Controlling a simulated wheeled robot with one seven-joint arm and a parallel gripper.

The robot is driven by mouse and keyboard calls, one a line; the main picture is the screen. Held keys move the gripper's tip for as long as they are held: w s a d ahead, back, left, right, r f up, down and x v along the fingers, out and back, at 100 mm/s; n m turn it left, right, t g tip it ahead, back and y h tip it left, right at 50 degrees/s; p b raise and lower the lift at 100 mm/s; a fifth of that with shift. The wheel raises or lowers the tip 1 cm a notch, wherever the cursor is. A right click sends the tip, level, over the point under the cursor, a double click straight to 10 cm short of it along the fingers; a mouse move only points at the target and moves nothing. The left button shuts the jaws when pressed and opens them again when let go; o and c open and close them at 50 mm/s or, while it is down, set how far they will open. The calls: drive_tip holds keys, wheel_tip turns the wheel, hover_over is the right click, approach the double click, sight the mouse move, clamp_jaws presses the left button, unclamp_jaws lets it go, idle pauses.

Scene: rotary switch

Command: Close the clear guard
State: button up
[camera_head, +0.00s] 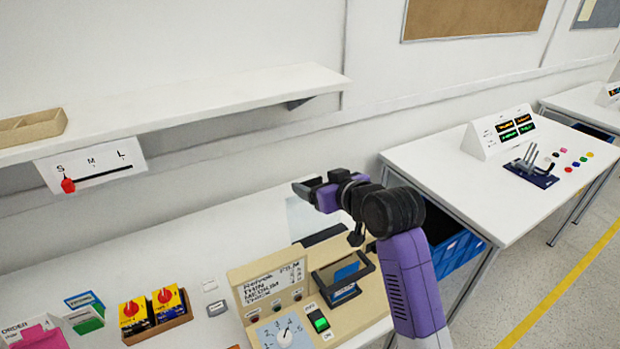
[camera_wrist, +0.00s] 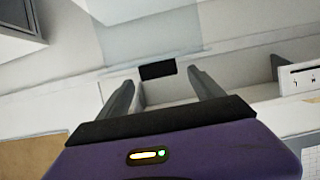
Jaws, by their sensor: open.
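My gripper (camera_head: 304,188) is open and empty, held above the back of the beige control box (camera_head: 262,292) and pointing left. In the wrist view, its two fingers (camera_wrist: 163,82) stand apart with nothing between them. A pale see-through pane (camera_head: 303,217), which looks like the clear guard, stands behind the box, below the gripper and partly hidden by my arm. I cannot tell its exact tilt.
A shelf (camera_head: 200,104) with a slider label (camera_head: 95,165) is on the wall at left. A second table (camera_head: 430,165) with levers stands at right. The bench left of the gripper is mostly clear.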

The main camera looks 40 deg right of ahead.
sight(312, 180)
drive_tip(key=shift+x, duration=1.7)
clamp_jaws()
